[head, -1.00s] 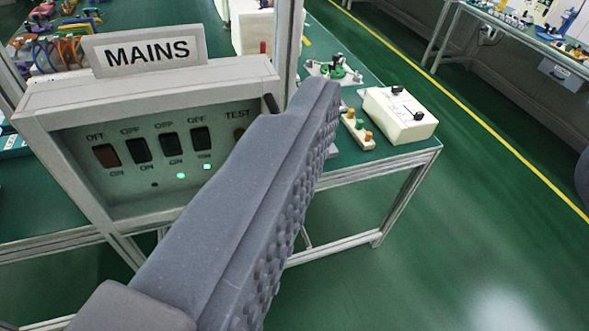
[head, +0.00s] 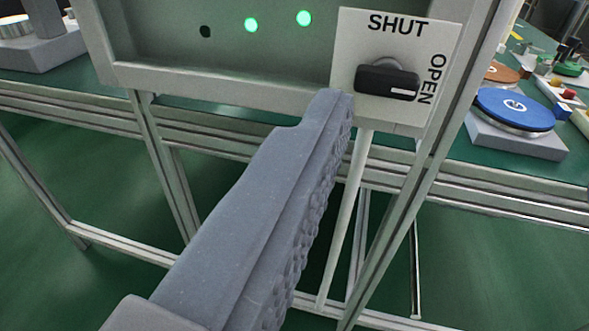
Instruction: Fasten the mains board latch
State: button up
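The latch is a black turn knob (head: 386,82) on a white plate (head: 352,50) at the lower right of the mains board (head: 222,83). The plate reads SHUT along its top and OPEN, turned sideways, at its right. The knob lies nearly level, with its white mark at the right end, towards OPEN. One grey finger of my gripper (head: 337,100) reaches up from the lower left. Its tip shows just left of and below the knob; I cannot tell whether they touch. Its bumpy face is bare, with nothing against it. The other finger is out of view.
Two green lamps (head: 277,22) glow on the board beside a dark one. A metal frame post (head: 425,165) slants down close to the plate's right edge. A blue disc (head: 513,109) on a grey base stands on the bench at the right. Open green floor shows below.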

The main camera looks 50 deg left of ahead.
jog(key=y, duration=0.1)
send_near(387, 85)
jog(key=shift+g, duration=0.4)
jog(key=x, duration=0.2)
jog(key=b+x, duration=0.1)
jog(key=x, duration=0.2)
jog(key=b+x, duration=0.1)
jog(key=x, duration=0.2)
jog(key=shift+w+r, duration=0.25)
jog(key=shift+w, duration=0.05)
